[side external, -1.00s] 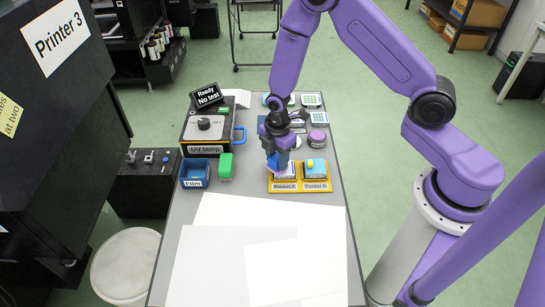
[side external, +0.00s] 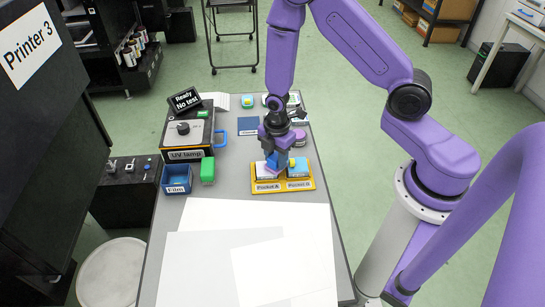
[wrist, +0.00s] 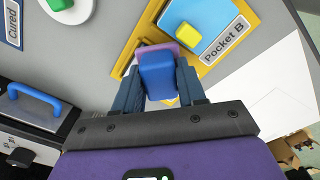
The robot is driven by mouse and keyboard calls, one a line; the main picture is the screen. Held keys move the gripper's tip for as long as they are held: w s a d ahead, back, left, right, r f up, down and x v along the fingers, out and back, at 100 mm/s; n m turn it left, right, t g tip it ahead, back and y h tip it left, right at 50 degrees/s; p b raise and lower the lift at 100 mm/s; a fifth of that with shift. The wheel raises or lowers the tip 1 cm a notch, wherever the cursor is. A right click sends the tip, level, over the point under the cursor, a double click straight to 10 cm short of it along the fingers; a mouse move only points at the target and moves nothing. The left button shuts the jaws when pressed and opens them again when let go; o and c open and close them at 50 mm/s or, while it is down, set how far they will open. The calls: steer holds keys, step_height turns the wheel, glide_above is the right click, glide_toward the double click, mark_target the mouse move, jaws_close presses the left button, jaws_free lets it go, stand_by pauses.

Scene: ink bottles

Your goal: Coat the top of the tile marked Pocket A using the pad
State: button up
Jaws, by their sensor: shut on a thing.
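My gripper (side external: 275,152) is shut on the blue handle of the pad (wrist: 157,75), which has a pinkish-purple underside. It holds the pad low over the Pocket A side of the yellow tray (wrist: 204,71). The Pocket A tile (side external: 266,172) shows only as a pale strip in the side view; the pad and gripper hide the rest. I cannot tell whether the pad touches it. The Pocket B tile (wrist: 198,30) is light blue with a yellow piece (wrist: 189,88) at its edge, to the right of the pad.
The blue Film bin (side external: 177,181) and a green block (side external: 207,170) stand left of the tray. The UV lamp box (side external: 187,137) with its blue handle stands behind them. White sheets (side external: 205,258) cover the front of the table. Small items stand behind my gripper.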

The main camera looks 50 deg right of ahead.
steer(key=shift+s+d, duration=0.1)
steer(key=shift+s, duration=0.05)
steer(key=shift+w+a, duration=2.35)
steer(key=shift+a, duration=0.05)
steer(key=shift+r, duration=2.95)
steer(key=shift+r, duration=0.1)
step_height(320, 180, up, 3)
steer(key=shift+f, duration=0.1)
steer(key=shift+f, duration=0.15)
steer(key=shift+f, duration=3.35)
